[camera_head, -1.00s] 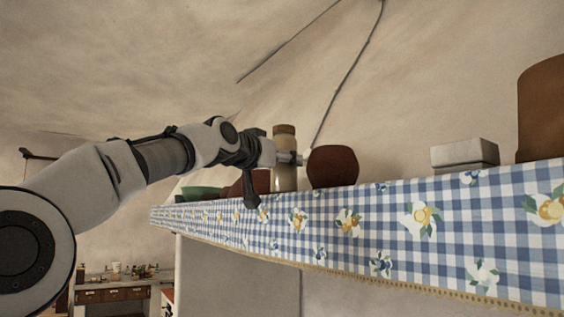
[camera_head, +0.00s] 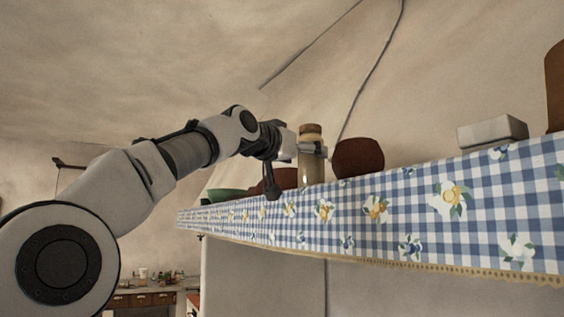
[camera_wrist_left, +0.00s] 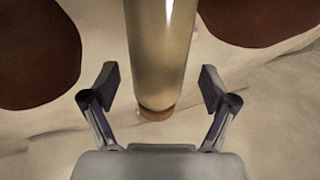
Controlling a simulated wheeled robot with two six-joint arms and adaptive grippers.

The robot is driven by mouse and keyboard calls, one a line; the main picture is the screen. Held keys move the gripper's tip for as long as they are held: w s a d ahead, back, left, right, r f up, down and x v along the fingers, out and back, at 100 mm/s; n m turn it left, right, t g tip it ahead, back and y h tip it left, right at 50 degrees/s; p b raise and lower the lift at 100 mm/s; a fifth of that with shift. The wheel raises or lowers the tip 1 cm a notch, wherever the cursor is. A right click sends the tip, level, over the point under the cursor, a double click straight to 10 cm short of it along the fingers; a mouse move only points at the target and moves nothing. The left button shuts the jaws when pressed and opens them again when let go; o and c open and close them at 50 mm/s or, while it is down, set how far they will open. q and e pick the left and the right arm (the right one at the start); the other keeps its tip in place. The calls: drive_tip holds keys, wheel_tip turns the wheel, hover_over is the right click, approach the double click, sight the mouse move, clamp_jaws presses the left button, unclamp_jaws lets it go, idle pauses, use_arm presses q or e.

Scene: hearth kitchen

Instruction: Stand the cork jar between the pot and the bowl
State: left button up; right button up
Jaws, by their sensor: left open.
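The cork jar (camera_head: 312,170), tall, pale and glassy with a brown cork top, stands upright on the cloth-covered shelf. A dark brown rounded vessel (camera_head: 358,157) is just right of it, and a reddish-brown one (camera_head: 282,179) is to its left, partly hidden by my arm. I cannot tell which is the pot and which the bowl. My left gripper (camera_head: 292,168) is open at the jar. In the left wrist view its open fingers (camera_wrist_left: 160,80) lie on either side of the jar (camera_wrist_left: 160,45), with gaps, and dark vessels show at both sides. My right gripper is not in view.
A green bowl (camera_head: 224,194) sits farther along the shelf at the left. A pale box (camera_head: 492,132) and a tall brown vessel (camera_head: 556,90) stand at the right. The checked cloth (camera_head: 430,200) hangs over the front edge.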

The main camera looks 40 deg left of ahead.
use_arm(q)
drive_tip(key=s+b, duration=0.7)
drive_tip(key=s, duration=0.3)
drive_tip(key=shift+d, duration=0.15)
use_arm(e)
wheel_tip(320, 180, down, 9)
use_arm(q)
drive_tip(key=shift+f, duration=0.1)
